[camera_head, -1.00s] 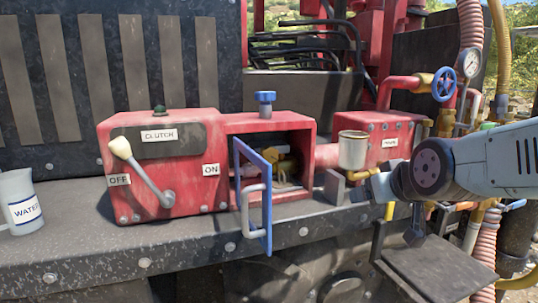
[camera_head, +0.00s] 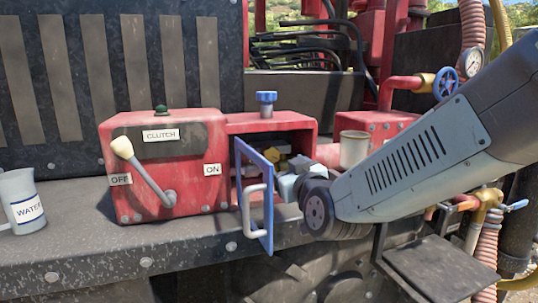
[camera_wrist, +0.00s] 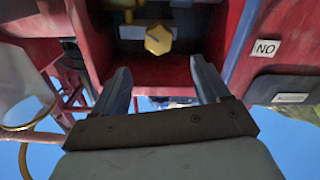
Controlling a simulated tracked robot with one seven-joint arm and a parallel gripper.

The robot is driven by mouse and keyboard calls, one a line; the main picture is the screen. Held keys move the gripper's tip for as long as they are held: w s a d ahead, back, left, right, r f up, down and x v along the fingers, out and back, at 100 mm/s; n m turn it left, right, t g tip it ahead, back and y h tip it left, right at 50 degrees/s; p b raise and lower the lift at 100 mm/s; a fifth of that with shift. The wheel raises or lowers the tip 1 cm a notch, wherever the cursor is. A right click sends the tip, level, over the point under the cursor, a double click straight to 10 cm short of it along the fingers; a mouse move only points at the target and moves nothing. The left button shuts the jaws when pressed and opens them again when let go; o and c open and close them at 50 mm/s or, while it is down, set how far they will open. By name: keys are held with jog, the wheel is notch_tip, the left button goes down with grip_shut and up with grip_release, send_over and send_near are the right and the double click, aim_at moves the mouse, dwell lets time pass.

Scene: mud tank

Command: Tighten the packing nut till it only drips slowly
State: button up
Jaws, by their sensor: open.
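The packing nut, a yellow hexagonal nut (camera_wrist: 158,40), sits inside the open red compartment (camera_head: 262,123). In the wrist view it lies just beyond the gap between my gripper's (camera_wrist: 160,82) two spread fingers, apart from both. Nothing is between the fingers. In the head view my gripper (camera_head: 290,186) is at the compartment's opening, right of the blue door (camera_head: 262,205), which stands open. My arm and gripper hide part of the compartment there. No drip or leak can be made out.
The red clutch box (camera_head: 190,195) with its lever (camera_head: 145,172) stands left of the compartment. A metal cup (camera_head: 353,148) stands behind my arm. A water jug (camera_head: 20,202) is at far left. The grey ledge (camera_head: 90,235) in front is mostly clear.

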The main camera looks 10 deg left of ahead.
aim_at(271, 154)
jog(key=x, duration=1.1)
jog(key=shift+w, duration=0.3)
jog(key=c, duration=1)
jog(key=shift+o, duration=0.2)
